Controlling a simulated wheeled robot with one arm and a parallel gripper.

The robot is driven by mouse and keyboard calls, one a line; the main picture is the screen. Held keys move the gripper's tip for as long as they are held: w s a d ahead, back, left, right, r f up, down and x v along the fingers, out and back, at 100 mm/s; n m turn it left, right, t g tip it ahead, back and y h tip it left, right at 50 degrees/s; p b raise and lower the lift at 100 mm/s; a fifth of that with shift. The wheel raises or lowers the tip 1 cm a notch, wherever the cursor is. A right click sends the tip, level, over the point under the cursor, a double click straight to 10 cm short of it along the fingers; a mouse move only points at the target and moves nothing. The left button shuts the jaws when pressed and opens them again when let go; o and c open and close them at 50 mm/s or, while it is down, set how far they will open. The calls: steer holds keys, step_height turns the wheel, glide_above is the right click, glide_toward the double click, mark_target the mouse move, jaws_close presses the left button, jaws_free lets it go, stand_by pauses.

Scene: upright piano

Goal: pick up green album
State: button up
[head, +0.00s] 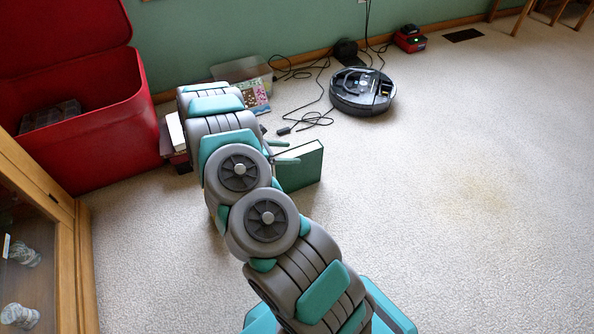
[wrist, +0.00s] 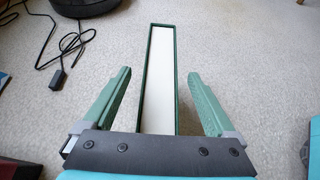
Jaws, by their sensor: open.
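The green album (head: 301,167) stands upright on the carpet, just right of the end of my arm in the head view. In the wrist view the green album (wrist: 147,75) shows from above as a narrow white block in a thin green rim. My gripper (wrist: 159,75) is open, with one green finger on each side of the album. Both fingers look apart from it. The near end of the album is hidden behind the gripper body. In the head view my gripper (head: 284,157) is mostly covered by my arm.
A robot vacuum (head: 363,91) and loose black cables (head: 311,120) lie behind the album. A red chest (head: 88,130) and books (head: 176,133) stand to the left, near a wooden cabinet (head: 65,235). The carpet (head: 450,200) to the right is clear.

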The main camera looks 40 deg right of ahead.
steer(key=shift+x, duration=1.4)
steer(key=shift+c, duration=0.3)
jaws_close()
steer(key=shift+r, duration=0.1)
